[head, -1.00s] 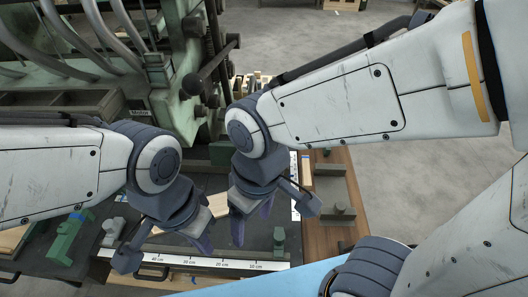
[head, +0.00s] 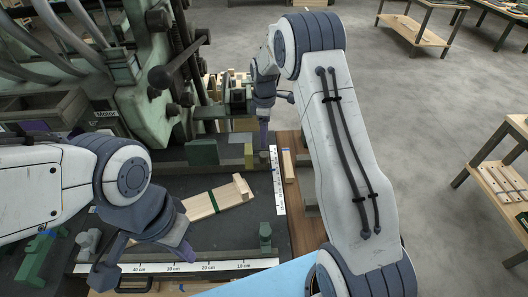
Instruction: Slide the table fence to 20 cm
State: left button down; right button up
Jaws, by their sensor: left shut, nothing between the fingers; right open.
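A dark machine table (head: 235,215) carries a front scale (head: 190,267) marked 10 to 40 cm and a second scale (head: 278,190) along its right side. A small green upright piece (head: 265,237) stands behind the front scale, on the low side of the 10 mark. I cannot tell for sure which part is the fence. My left gripper (head: 183,252) is shut and empty, above the front scale near the 30 mark. My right gripper (head: 264,136) is open, at the back right of the table, beside an olive upright block (head: 248,156); contact cannot be told.
A wooden board with a green band (head: 210,200) lies on the table. A green block (head: 203,152) stands at the back, near the green machine (head: 150,90) with levers. A wood strip (head: 288,165) lies right of the side scale. Workbenches (head: 425,35) stand on the open floor behind.

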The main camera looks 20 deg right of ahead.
aim_at(264, 154)
notch_tip(264, 154, down, 9)
jog(key=shift+r+p, duration=0.1)
jog(key=shift+p, duration=0.9)
grip_shut()
dwell(0.7)
